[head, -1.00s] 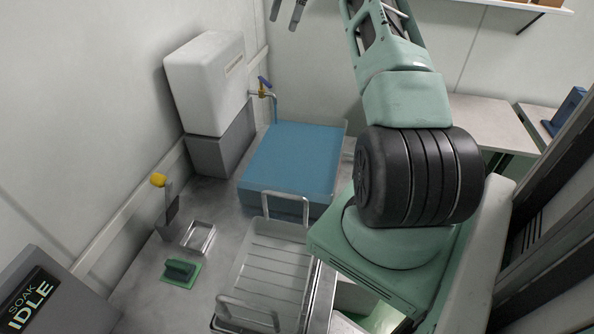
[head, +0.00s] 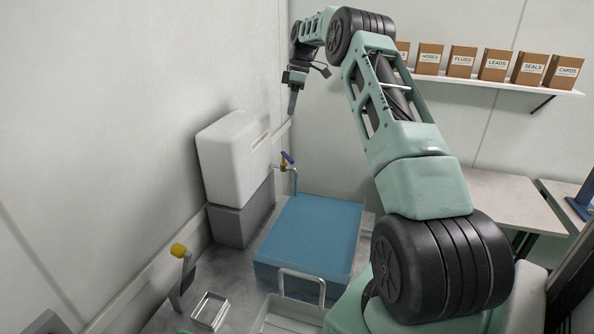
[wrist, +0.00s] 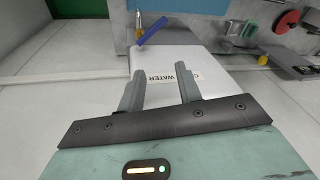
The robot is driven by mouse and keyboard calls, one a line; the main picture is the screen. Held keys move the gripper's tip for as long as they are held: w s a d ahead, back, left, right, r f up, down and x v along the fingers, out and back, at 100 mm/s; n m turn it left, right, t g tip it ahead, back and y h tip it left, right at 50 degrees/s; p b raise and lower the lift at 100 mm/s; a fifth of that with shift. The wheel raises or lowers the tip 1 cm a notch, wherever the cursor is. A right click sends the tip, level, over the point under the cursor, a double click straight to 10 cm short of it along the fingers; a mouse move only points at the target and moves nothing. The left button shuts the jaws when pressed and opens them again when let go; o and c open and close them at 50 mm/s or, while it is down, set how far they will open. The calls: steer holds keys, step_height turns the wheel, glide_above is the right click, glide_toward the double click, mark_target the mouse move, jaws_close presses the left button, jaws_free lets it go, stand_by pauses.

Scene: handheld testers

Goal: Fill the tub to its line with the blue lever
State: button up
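The tub (head: 310,240) is the large blue box-shaped thing below the tap in the head view; its fill line cannot be made out. The blue lever (head: 287,157) sits on the brass tap beside the white water tank (head: 232,160). It also shows in the wrist view (wrist: 152,31), beyond my fingertips. A thin bluish line (head: 295,183) runs down from the spout to the tub; I cannot tell whether it is water. My gripper (head: 292,108) hangs above the tap, apart from the lever. In the wrist view my gripper (wrist: 160,72) is open and empty.
The tank stands on a grey block (head: 242,215) against the left wall. A yellow-knobbed lever (head: 180,252), a small metal tray (head: 209,310) and a wire-handled basket (head: 290,315) are nearer. Labelled boxes (head: 495,65) line the back shelf.

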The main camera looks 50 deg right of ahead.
mark_target(292, 161)
steer(key=s+a+r+m+h+p, duration=0.2)
steer(key=s+a+m+h+p, duration=0.15)
steer(key=m, duration=0.95)
steer(key=shift+g+y, duration=0.3)
steer(key=shift+y, duration=0.05)
steer(key=f+p, duration=0.1)
steer(key=f, duration=0.4)
steer(key=f+p, duration=0.2)
steer(key=f, duration=0.4)
steer(key=f+p, duration=0.2)
steer(key=f, duration=0.4)
steer(key=shift+w+f, duration=0.1)
steer(key=shift+w, duration=0.2)
steer(key=shift+c, duration=0.3)
jaws_close()
